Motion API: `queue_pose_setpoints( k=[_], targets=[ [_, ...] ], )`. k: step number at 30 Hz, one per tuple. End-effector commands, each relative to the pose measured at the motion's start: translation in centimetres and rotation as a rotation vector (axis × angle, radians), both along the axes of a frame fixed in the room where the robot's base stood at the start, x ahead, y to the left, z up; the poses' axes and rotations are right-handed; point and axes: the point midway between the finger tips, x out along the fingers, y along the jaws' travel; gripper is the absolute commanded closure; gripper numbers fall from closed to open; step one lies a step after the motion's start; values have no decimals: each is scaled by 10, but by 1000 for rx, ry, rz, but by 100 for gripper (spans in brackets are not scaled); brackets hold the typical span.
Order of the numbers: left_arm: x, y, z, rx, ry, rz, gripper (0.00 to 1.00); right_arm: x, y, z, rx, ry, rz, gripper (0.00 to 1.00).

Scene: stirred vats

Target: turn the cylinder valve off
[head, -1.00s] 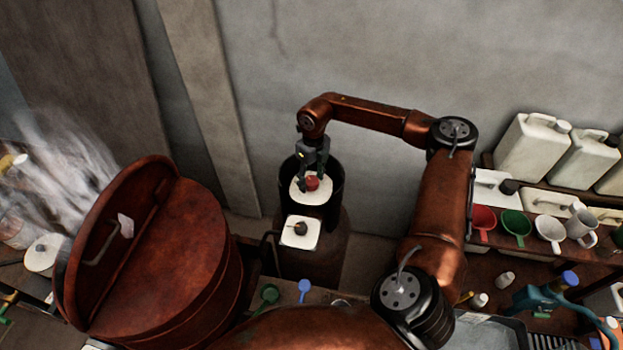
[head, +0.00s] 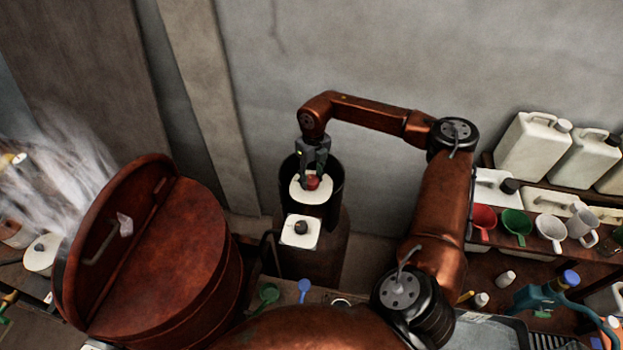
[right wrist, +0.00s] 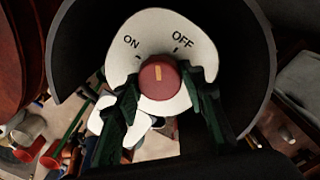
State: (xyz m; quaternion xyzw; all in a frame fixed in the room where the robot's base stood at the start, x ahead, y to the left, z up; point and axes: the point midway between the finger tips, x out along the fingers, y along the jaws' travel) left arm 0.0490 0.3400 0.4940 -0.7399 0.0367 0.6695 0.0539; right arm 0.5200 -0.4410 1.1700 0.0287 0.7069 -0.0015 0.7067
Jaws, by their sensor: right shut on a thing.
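The cylinder (head: 312,262) stands upright against the wall, with an open dark collar (head: 336,184) around its top. Inside the collar a red round valve knob (right wrist: 152,91) sits on a white plate (right wrist: 204,50) marked ON at left and OFF at right. The knob's pale orange mark points nearly straight up in the right wrist view, between the two words. My right gripper (right wrist: 163,84) is shut on the knob, one finger on each side. In the head view the gripper (head: 313,174) reaches down into the collar. My left gripper is not in view.
A white square plate with a dark knob (head: 301,227) is at the cylinder's front. A large rusty vat (head: 185,265) with a raised lid stands at left, beside white vapour. At right, shelves hold white canisters (head: 533,148) and coloured cups (head: 516,225). The wall is close behind.

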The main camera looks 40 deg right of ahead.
Motion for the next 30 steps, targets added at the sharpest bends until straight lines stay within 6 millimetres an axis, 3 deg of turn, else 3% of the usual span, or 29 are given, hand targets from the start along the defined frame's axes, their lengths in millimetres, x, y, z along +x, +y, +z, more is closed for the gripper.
queue_pose_setpoints(
  k=[18, 30],
  targets=[
    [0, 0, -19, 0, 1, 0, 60, 0, -1, 0, -1, -4, -496, 87],
    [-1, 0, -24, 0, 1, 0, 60, 0, -1, 1, -1, -4, -657, 87]
  ],
)
